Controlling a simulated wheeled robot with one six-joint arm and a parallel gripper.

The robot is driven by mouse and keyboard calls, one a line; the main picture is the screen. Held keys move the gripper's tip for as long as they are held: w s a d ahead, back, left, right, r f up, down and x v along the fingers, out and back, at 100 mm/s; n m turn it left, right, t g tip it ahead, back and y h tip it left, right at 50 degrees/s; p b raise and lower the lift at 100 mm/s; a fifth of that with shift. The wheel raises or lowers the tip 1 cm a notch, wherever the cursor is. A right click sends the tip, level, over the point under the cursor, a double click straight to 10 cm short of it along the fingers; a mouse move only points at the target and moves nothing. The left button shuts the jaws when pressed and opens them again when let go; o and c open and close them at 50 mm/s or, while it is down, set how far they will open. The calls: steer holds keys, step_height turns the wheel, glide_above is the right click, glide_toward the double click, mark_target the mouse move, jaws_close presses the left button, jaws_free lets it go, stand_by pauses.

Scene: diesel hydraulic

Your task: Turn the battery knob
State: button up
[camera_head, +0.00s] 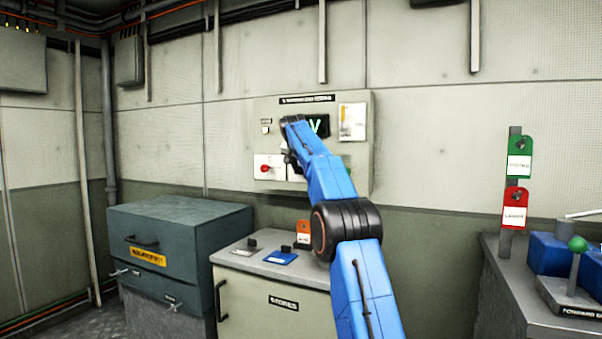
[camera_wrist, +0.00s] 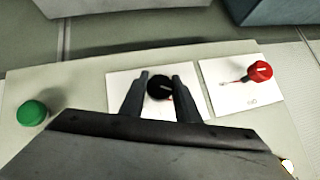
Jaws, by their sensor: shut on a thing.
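The wall panel (camera_head: 362,176) carries a red knob (camera_head: 265,168) on a white plate at its lower left. The wrist view shows this red knob (camera_wrist: 260,71) to the right, and a black round knob (camera_wrist: 159,87) with a light mark on a white plate (camera_wrist: 120,80) in the middle. My gripper (camera_wrist: 161,75) has one finger on each side of the black knob and is shut on it. In the head view my gripper (camera_head: 291,160) is at the panel, and my arm hides the black knob. The labels are too small to tell which knob is the battery one.
A green button (camera_wrist: 32,113) is on the panel, left in the wrist view. The panel has a lit green display (camera_head: 318,126) and a paper notice (camera_head: 353,122). A cabinet (camera_head: 255,285) with small items stands below; a dark chest (camera_head: 190,240) is at left.

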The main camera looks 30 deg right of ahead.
steer(key=shift+f, duration=0.15)
steer(key=o, duration=1)
steer(key=shift+o, duration=0.2)
steer(key=v, duration=1.7)
steer(key=shift+r, duration=0.25)
steer(key=shift+s, duration=0.15)
